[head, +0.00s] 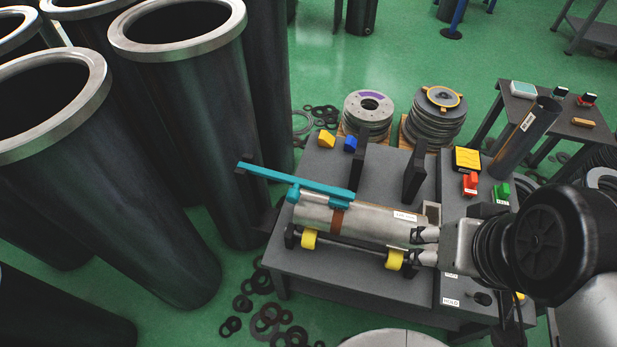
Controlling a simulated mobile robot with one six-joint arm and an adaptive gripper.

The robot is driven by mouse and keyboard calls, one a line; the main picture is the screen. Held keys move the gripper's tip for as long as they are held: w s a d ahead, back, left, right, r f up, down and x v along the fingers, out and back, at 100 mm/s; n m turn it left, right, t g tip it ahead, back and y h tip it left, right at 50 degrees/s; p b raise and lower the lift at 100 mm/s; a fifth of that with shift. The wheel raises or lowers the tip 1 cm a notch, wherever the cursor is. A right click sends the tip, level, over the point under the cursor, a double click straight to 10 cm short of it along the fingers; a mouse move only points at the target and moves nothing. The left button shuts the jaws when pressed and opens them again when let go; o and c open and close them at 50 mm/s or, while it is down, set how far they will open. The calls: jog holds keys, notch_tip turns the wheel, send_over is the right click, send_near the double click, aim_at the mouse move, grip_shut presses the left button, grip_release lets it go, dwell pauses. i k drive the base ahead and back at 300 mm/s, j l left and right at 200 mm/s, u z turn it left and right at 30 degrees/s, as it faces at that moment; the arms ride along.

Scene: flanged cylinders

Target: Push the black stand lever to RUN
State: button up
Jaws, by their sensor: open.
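A dark stand (345,272) carries a steel cylinder (368,222) lying on yellow rollers. On the stand's right panel two white labels (451,302) sit one above the other; the lower seems to read HOLD, the upper, partly covered by my arm, seems to read RUN. A small black knob, apparently the stand lever (483,298), is right of the lower label, beside my wrist. My gripper (418,246) is open, its two fingers pointing left at the right end of the cylinder. I cannot tell whether they touch it.
A teal bar (295,178) lies over the cylinder's left end. Large black flanged cylinders (185,100) crowd the left. Loose rings (267,318) lie on the floor.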

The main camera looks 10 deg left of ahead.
aim_at(485, 300)
jog(key=z, duration=1.35)
